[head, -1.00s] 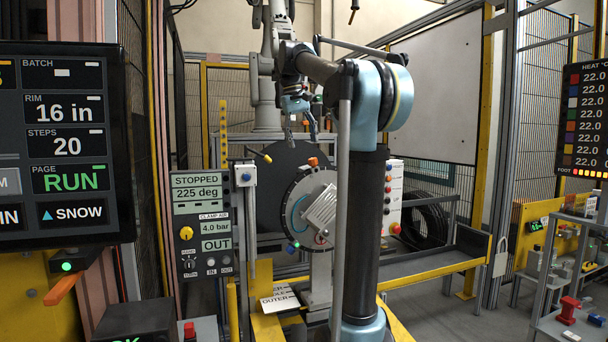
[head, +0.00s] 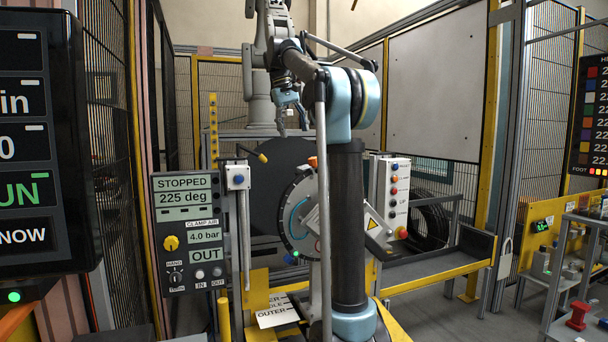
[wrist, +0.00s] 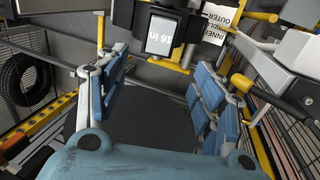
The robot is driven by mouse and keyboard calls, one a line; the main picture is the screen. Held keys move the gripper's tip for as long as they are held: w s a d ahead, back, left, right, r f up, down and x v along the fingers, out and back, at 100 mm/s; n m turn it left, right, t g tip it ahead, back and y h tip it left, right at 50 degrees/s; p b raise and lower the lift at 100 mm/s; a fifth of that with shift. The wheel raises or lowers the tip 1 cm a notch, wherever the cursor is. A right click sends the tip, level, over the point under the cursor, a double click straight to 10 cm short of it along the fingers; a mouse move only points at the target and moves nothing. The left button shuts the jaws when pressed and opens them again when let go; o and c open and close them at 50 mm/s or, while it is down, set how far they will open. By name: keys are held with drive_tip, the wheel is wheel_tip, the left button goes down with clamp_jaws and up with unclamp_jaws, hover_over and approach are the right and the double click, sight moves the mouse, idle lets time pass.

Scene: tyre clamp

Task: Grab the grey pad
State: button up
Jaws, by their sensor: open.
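My gripper (head: 292,118) is raised above and behind the round clamp plate (head: 299,220) in the head view, its fingers apart and empty. The wrist view shows its blue-padded fingers (wrist: 160,85) spread wide with nothing held between them. I cannot make out a grey pad for certain in either view. A large dark disc (head: 268,180) stands behind the plate.
A control panel (head: 190,240) reading STOPPED, 225 deg and OUT stands left of the clamp. A button box (head: 394,198) and a tyre (head: 430,222) are to the right. A yellow-edged bench (head: 440,268) and a cluttered shelf lie farther right. A small screen (wrist: 164,36) faces the wrist camera.

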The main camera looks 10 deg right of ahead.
hover_over(303, 166)
drive_tip(key=s+a, duration=0.1)
drive_tip(key=a, duration=0.1)
wheel_tip(303, 166, down, 9)
drive_tip(key=shift+s+r, duration=0.1)
drive_tip(key=shift+r, duration=0.1)
drive_tip(key=shift+x, duration=2.6)
drive_tip(key=shift+d, duration=0.2)
drive_tip(key=c, duration=1.3)
